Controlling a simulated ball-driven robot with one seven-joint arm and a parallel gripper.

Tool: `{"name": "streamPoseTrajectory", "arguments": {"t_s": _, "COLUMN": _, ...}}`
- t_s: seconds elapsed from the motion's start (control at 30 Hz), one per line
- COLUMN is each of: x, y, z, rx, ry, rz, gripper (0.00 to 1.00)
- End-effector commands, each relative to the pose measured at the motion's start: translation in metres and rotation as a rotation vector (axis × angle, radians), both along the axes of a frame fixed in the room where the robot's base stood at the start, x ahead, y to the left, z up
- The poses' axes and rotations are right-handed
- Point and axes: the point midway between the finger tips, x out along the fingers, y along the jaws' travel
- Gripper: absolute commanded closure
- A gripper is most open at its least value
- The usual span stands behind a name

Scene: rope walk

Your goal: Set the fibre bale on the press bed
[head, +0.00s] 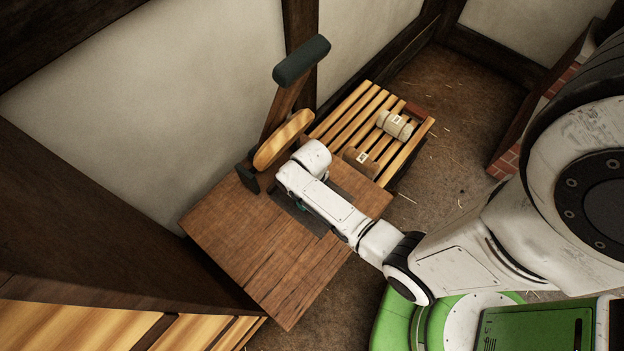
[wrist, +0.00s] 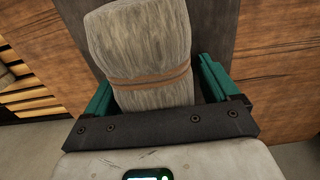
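The fibre bale (wrist: 145,50) is a grey bundle with a brown band around it. In the wrist view it lies between the two green fingers of my gripper (wrist: 154,72), its far end leaning left. A narrow dark gap shows between the bale and the right finger; the left finger is close to its side, and contact there is unclear. My gripper looks open around the bale. The press bed (head: 315,228) is a dark plate on the wooden table, and it shows behind the bale in the wrist view (wrist: 225,25). In the head view my arm hides the bale.
A press lever with a dark green padded handle (head: 301,61) and a pale wooden piece (head: 283,139) stand at the table's back. The wooden tabletop (head: 235,225) is otherwise clear. A slatted rack (head: 345,112) behind holds a whitish labelled roll (head: 394,125) and a brown one (head: 361,161).

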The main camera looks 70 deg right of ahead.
Motion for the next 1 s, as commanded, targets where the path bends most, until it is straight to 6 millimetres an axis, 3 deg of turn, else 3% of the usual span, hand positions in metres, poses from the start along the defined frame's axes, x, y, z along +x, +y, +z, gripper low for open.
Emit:
{"name": "streamPoseTrajectory", "arguments": {"t_s": 0.37, "x": 0.000, "y": 0.000, "z": 0.009, "rx": -0.001, "ry": -0.002, "rz": 0.000, "gripper": 0.11}}
{"name": "streamPoseTrajectory", "arguments": {"t_s": 0.8, "x": 0.001, "y": 0.000, "z": 0.092, "rx": -0.001, "ry": -0.004, "rz": 0.000, "gripper": 0.11}}
{"name": "streamPoseTrajectory", "arguments": {"t_s": 1.0, "x": 0.000, "y": 0.000, "z": 0.116, "rx": 0.000, "ry": -0.001, "rz": 0.000, "gripper": 0.11}}
